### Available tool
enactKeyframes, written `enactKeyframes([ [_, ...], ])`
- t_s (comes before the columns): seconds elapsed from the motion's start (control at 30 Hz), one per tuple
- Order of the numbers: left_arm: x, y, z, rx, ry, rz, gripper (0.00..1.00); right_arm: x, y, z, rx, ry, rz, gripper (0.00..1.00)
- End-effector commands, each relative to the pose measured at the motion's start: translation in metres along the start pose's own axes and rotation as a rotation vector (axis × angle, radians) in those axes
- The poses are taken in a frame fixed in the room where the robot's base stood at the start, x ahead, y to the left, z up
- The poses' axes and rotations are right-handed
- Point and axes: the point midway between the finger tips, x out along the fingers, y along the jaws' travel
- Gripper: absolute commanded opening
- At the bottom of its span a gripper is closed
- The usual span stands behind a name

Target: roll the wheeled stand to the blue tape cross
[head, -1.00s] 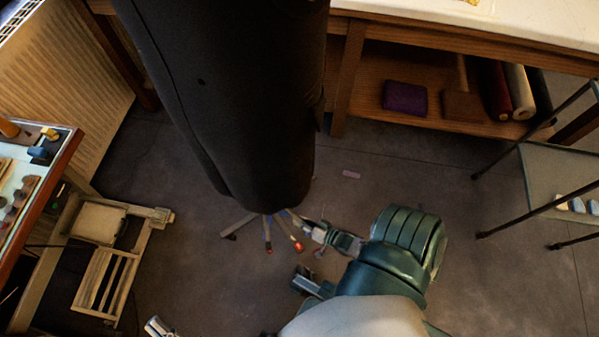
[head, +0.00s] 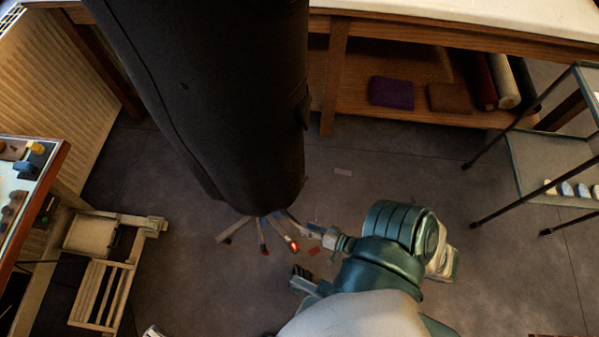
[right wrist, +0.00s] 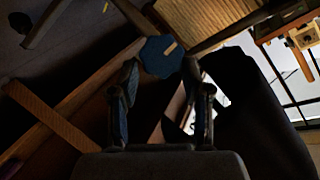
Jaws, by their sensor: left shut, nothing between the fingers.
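The wheeled stand carries a tall black dress form (head: 215,110), leaning in the head view. Its splayed legs (head: 264,232) show below on the dark floor. My right arm reaches in from the lower right, and its gripper (head: 318,232) is beside the bottom of the form. In the right wrist view my right gripper (right wrist: 160,75) has its fingertips at both sides of a blue knob (right wrist: 158,58), seemingly shut on it; the dark form (right wrist: 255,120) fills the right. I cannot make out a blue tape cross.
A wooden table (head: 440,28) with a shelf of cloth and rolls stands behind.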

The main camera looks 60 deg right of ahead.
Motion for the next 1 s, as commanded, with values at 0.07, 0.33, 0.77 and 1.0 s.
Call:
enactKeyframes([
  [0.07,0.000,0.000,0.000,0.000,0.000,0.000,0.00,-0.020,0.001,0.001,0.000,-0.003,0.004,0.47],
  [0.33,0.000,0.000,0.001,0.000,-0.001,0.000,0.00,-0.056,0.002,0.001,0.000,-0.002,0.004,0.47],
  [0.77,0.000,0.000,0.001,0.000,-0.001,0.000,0.00,-0.060,0.001,0.001,0.000,-0.002,0.003,0.47],
  [1.0,0.000,0.000,0.001,0.000,-0.001,0.000,0.00,-0.060,0.001,0.001,0.000,-0.001,0.002,0.47],
])
